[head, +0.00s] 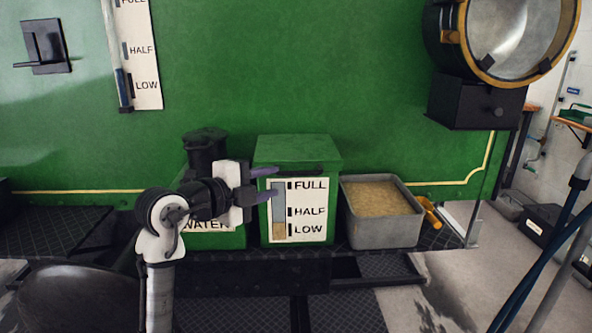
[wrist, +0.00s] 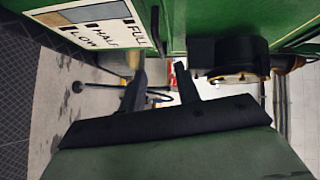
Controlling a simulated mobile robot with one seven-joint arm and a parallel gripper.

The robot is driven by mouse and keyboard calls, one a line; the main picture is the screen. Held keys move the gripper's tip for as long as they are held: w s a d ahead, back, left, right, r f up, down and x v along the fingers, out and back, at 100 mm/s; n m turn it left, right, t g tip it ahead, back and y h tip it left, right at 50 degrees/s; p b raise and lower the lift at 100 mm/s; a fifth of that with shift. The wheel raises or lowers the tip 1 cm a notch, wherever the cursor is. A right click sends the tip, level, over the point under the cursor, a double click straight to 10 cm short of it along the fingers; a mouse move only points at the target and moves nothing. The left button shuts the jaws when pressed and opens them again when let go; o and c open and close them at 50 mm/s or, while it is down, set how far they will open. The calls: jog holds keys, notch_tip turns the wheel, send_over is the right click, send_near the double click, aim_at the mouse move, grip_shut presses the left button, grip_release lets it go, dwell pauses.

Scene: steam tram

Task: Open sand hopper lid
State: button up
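The sand hopper (head: 253,235) is a green box with a FULL/HALF/LOW gauge (head: 292,211) on its front. Sand shows only near LOW. Its green lid (head: 298,149) lies shut on top, with a dark handle bar along the front edge. My gripper (head: 271,182) is in front of the hopper's upper left, its two fingers apart and nothing between them. In the wrist view my gripper (wrist: 160,80) also shows open and empty.
A grey bin of sand (head: 382,228) stands right of the hopper, with a yellow-handled tool (head: 430,213) beside it. A green WATER container (head: 226,241) with a black top stands left, partly behind my arm. A large lamp (head: 507,40) is at the upper right.

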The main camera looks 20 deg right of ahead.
aim_at(298, 173)
jog(key=p+x, duration=0.2)
jog(key=x, duration=0.8)
jog(key=shift+w+d, duration=0.2)
grip_shut()
